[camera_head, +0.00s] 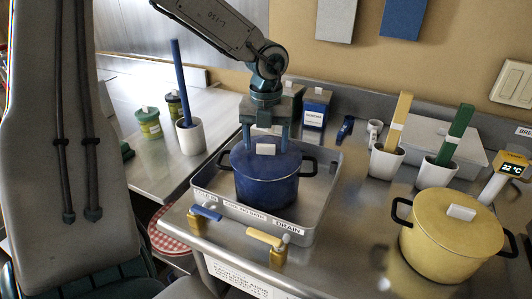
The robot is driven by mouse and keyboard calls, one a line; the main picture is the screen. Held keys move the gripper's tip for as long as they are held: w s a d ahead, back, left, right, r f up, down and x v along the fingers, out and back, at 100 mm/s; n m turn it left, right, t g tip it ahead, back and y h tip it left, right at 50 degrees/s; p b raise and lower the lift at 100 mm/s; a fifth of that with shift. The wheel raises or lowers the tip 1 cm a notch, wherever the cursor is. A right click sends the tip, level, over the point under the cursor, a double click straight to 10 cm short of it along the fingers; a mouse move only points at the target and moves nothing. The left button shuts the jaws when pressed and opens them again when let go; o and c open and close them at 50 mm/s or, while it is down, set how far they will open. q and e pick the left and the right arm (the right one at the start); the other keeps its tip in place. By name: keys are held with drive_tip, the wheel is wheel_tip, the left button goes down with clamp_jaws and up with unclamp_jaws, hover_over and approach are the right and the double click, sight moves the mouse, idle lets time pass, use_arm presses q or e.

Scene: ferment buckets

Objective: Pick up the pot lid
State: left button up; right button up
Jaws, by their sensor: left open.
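A blue pot (266,188) with black side handles stands in a shallow metal tray (215,203) on the steel counter. Its blue lid (245,160) is on it, with a pale block-shaped knob (265,149) on top. My left gripper (265,142) points down over this lid. It is open, its two teal fingers to either side of the knob. I cannot tell whether the fingertips touch the lid. A yellow pot (440,250) stands at the right with its yellow lid (435,215) on. My right gripper is not in view.
White cups with tall blue (190,137), yellow (386,161) and green (437,173) sticks stand around the tray. A blue tap handle (207,213) and a yellow one (266,239) are at the front. A thermometer display (513,169) is at the right.

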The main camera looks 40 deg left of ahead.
use_arm(q)
drive_tip(key=c, duration=1.1)
drive_tip(key=shift+r, duration=0.2)
